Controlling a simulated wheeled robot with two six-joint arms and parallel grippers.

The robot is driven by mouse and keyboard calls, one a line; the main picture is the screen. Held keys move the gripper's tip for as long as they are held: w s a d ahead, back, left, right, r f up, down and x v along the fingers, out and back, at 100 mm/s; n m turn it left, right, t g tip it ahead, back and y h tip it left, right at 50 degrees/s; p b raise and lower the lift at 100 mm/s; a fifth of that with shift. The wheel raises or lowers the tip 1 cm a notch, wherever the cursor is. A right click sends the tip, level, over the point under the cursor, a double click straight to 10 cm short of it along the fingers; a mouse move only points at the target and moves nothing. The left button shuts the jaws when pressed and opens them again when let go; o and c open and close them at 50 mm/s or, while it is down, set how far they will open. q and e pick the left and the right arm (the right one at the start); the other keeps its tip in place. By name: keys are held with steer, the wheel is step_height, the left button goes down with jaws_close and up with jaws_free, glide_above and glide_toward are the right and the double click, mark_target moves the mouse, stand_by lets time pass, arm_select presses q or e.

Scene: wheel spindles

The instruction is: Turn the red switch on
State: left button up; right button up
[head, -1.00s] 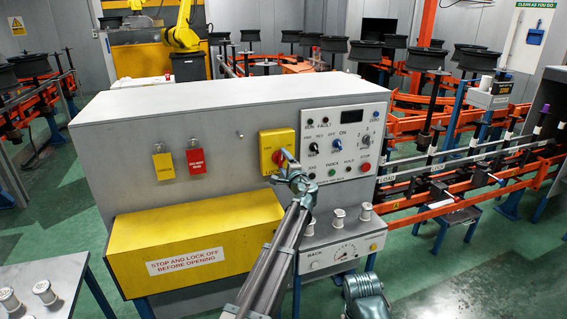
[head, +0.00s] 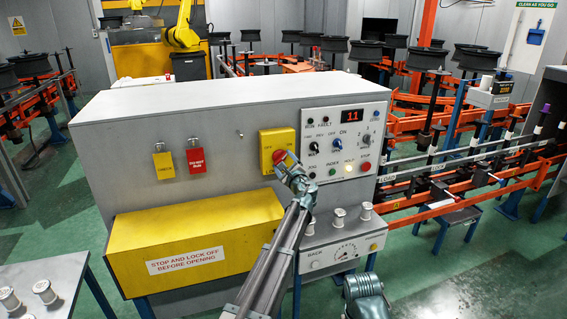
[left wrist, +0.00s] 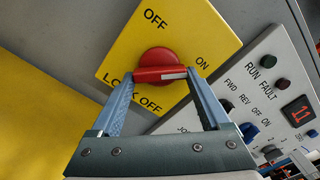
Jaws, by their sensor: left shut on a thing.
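The red switch (head: 279,157) is a round red knob with a bar handle on a yellow plate (head: 268,146), on the front of the grey cabinet. In the left wrist view, the knob (left wrist: 157,60) shows its bar between my fingers, and the white mark on the bar points right, towards the word ON. My left gripper (head: 284,162) is shut on the bar, one finger at each end, as the left wrist view (left wrist: 160,78) shows.
The control panel (head: 342,142) right of the switch has a lit red display (head: 352,115) reading 11 and a lit HOLD lamp. Yellow and red tags (head: 195,160) hang to the left. A yellow cover (head: 195,240) juts out below. White spools (head: 338,217) stand lower right.

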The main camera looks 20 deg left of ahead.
stand_by(0.5)
arm_select(q)
steer(key=o, duration=1.2)
steer(key=v, duration=1.4)
steer(key=s+d+f+n+g+h, duration=0.25)
steer(key=s+f+n+g, duration=0.7)
steer(key=s+f, duration=0.7)
steer(key=s+d+f+n+g+h, duration=0.1)
steer(key=s+d+n+g+h, duration=0.1)
steer(key=s, duration=0.4)
steer(key=s+d+f+n+g+h, duration=0.1)
steer(key=s+d+f+n+h, duration=0.1)
steer(key=s+d, duration=0.2)
steer(key=s+d+f+n+g+h, duration=0.2)
steer(key=s+d+n, duration=0.1)
steer(key=s, duration=0.7)
steer(key=shift+s+d+f+g, duration=0.2)
steer(key=shift+s+d+g, duration=0.05)
steer(key=shift+d+g, duration=0.1)
